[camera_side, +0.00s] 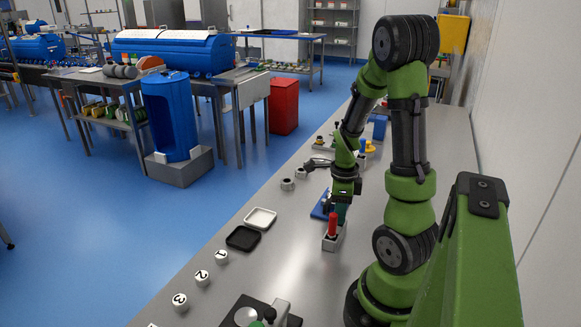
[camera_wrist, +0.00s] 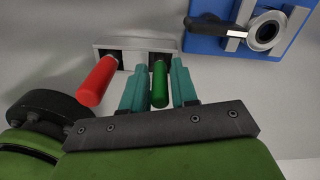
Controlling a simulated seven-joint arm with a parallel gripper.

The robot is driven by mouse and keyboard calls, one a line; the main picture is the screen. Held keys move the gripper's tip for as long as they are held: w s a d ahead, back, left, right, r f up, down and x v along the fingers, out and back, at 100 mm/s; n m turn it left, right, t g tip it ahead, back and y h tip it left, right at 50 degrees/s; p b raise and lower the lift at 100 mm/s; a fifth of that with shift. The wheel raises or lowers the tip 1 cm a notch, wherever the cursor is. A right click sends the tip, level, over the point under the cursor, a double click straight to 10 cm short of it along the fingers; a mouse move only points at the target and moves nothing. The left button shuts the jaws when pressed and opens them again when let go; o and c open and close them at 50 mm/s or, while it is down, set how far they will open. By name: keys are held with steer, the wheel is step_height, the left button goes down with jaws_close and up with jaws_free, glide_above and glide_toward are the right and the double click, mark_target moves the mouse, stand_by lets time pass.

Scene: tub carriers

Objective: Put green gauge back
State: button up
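The green gauge (camera_wrist: 159,85) stands in the right hole of a light grey holder block (camera_wrist: 136,43), seen in the wrist view. My gripper (camera_wrist: 159,80) has its two teal fingers on either side of the green gauge, with a narrow gap showing on each side. The fingers look open around it, not closed on it. The red gauge (camera_wrist: 97,80) stands in the left hole of the same block, beside the left finger. In the side view the red gauge (camera_side: 332,224) and the block (camera_side: 331,243) show below my gripper (camera_side: 341,212); the green gauge is hidden there.
A blue fixture (camera_wrist: 232,30) with a metal ring lies close to the block's right in the wrist view. White tray (camera_side: 260,218), black tray (camera_side: 243,238) and numbered white pieces (camera_side: 202,278) line the bench's left edge. Bench between trays and block is clear.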

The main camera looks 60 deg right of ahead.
steer(key=shift+o, duration=0.9)
step_height(320, 180, up, 12)
steer(key=shift+f, duration=0.1)
steer(key=shift+w+a+r, duration=0.1)
steer(key=shift+r, duration=0.15)
steer(key=w+a+r+n+t, duration=0.2)
steer(key=a+n, duration=0.6)
steer(key=n, duration=0.1)
steer(key=w+a+r+n+t+y, duration=0.1)
steer(key=w+a+r+n+t, duration=0.1)
steer(key=a+n, duration=0.6)
steer(key=w+a+r+n+t+y, duration=0.1)
steer(key=w+a+r+n+t, duration=0.1)
steer(key=a+n, duration=0.6)
steer(key=r+n+t, duration=0.1)
steer(key=n, duration=0.3)
steer(key=shift+w+a+r, duration=0.2)
steer(key=shift+a+r, duration=0.1)
